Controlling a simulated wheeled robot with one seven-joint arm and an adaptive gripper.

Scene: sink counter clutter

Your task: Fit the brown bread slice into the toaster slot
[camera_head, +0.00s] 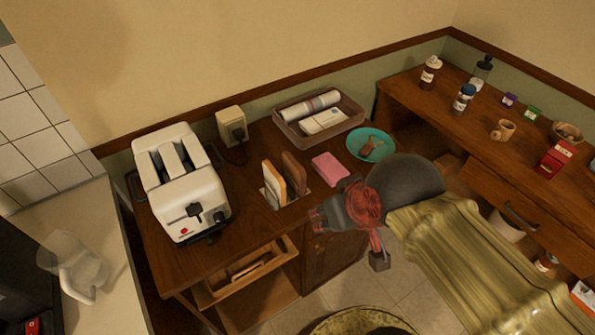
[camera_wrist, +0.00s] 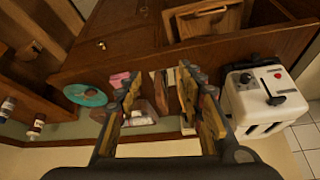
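The white toaster (camera_head: 185,180) stands at the left of the wooden counter, two slots on top and a lever on its front; it also shows at the right in the wrist view (camera_wrist: 265,95). The brown bread slice (camera_head: 293,174) stands upright in a small rack beside a lighter slice (camera_head: 273,184). My gripper (camera_head: 318,216) is in front of and right of the rack, apart from the slices. In the wrist view its fingers (camera_wrist: 160,82) are spread with nothing held. The brown slice (camera_wrist: 160,90) shows between them; the right finger partly hides the lighter slice.
A pink sponge (camera_head: 330,168) and a teal plate (camera_head: 371,145) lie right of the rack. A tray with a rolled paper (camera_head: 318,119) is behind. An outlet box (camera_head: 231,125) is by the wall. An open drawer (camera_head: 250,268) juts out below the counter.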

